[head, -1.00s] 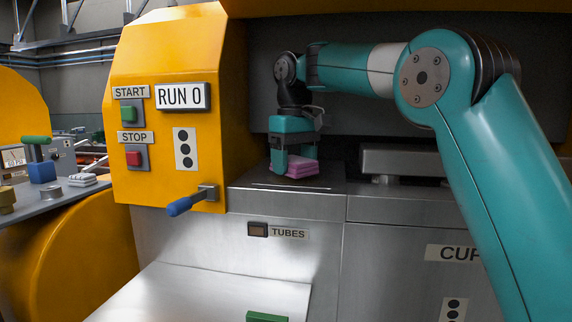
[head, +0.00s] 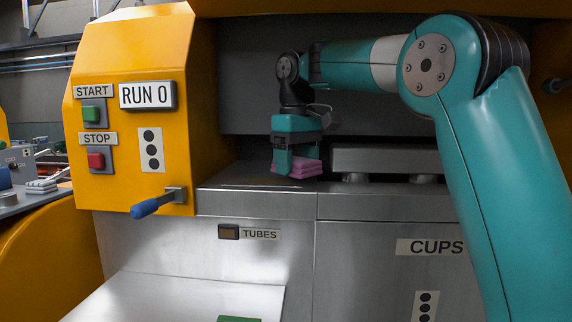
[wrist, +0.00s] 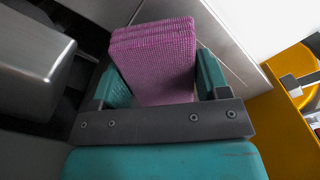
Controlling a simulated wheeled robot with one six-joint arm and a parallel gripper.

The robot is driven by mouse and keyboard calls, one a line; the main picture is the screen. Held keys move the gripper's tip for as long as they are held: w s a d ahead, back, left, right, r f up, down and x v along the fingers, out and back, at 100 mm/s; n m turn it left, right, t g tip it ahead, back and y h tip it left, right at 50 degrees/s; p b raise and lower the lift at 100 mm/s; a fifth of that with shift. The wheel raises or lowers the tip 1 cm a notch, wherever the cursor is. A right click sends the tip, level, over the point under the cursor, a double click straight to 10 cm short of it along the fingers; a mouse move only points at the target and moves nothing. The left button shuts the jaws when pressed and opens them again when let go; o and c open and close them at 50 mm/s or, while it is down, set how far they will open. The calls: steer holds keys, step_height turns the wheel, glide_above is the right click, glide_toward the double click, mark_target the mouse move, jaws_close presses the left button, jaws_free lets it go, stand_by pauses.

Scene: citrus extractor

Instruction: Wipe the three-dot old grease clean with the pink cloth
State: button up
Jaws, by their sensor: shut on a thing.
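The pink cloth (head: 303,168) is a folded stack held low at the metal deck (head: 255,200), right of the yellow housing. My gripper (head: 285,165) is shut on it. In the wrist view the cloth (wrist: 155,60) sits between the two teal fingers of my gripper (wrist: 160,80). Whether the cloth touches the deck is hard to tell. A three-dot label (head: 151,150) is on the yellow housing, and another three-dot label (head: 426,308) is on the front under CUPS. I cannot make out any grease; the deck under the cloth is hidden.
A raised metal block (head: 385,158) stands on the deck to the right of the cloth. A lever with a blue grip (head: 155,203) juts from the yellow housing (head: 130,45). START (head: 92,113) and STOP (head: 96,160) buttons are on its face. A metal chute (head: 180,295) slopes below.

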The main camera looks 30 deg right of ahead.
steer(key=shift+w+a+p, duration=0.35)
steer(key=shift+w+a, duration=0.3)
steer(key=shift+a, duration=0.3)
steer(key=shift+w+a+p, duration=0.3)
steer(key=shift+w+a, duration=0.3)
steer(key=shift+a, duration=0.3)
steer(key=shift+w+a+p, duration=0.35)
steer(key=shift+w+a, duration=0.3)
steer(key=shift+a, duration=0.3)
steer(key=shift+w+a+p, duration=0.5)
steer(key=shift+w+a, duration=0.05)
steer(key=shift+a, duration=0.3)
steer(key=shift+w+a+p, duration=0.45)
steer(key=shift+w+a, duration=0.15)
steer(key=shift+a, duration=0.25)
steer(key=shift+w+a+p, duration=0.5)
steer(key=shift+w+a, duration=0.05)
steer(key=shift+a, duration=0.3)
steer(key=shift+w+a+f, duration=0.1)
steer(key=shift+w+a, duration=0.05)
steer(key=shift+a, duration=0.1)
step_height(320, 180, up, 6)
steer(key=p, duration=0.6)
steer(key=shift+r, duration=0.25)
